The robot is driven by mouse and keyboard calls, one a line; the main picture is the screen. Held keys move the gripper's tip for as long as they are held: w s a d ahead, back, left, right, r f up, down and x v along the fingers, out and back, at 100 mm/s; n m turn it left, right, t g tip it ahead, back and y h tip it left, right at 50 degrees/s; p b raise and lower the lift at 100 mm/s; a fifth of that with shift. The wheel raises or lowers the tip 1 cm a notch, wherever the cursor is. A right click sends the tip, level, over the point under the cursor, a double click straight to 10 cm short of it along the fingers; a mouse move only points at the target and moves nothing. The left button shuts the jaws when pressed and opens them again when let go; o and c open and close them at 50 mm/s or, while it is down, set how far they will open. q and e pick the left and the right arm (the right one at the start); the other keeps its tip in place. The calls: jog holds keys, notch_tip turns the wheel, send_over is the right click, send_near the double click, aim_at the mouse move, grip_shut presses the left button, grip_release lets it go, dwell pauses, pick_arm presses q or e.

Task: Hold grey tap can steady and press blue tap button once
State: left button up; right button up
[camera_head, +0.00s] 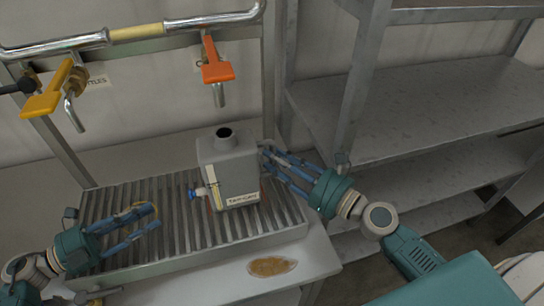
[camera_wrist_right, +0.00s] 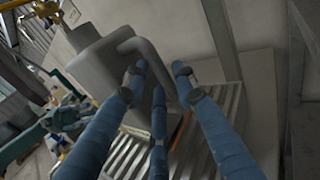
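The grey can (camera_head: 229,165) stands upright on the slatted drain grate, with a round neck on top and a white label low on its front. Its blue tap (camera_head: 195,194) sticks out low on the left side. My left gripper (camera_head: 155,217) is open and empty, left of the blue tap and apart from it. My right gripper (camera_head: 265,161) is at the can's right side, its fingers spread. In the right wrist view, the can's grey handle (camera_wrist_right: 166,62) runs between the fingertips of my right gripper (camera_wrist_right: 158,78). Whether they touch it is unclear.
The slatted grate (camera_head: 276,220) lies on a pale bench. An orange-handled tap (camera_head: 217,72) and a yellow-handled tap (camera_head: 48,98) hang from a pipe above. A brown stain (camera_head: 272,266) marks the bench front. Grey shelves (camera_head: 430,100) stand at the right.

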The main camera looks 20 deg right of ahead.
jog(key=shift+x, duration=1)
grip_shut()
pick_arm(q)
grip_shut()
dwell(1.0)
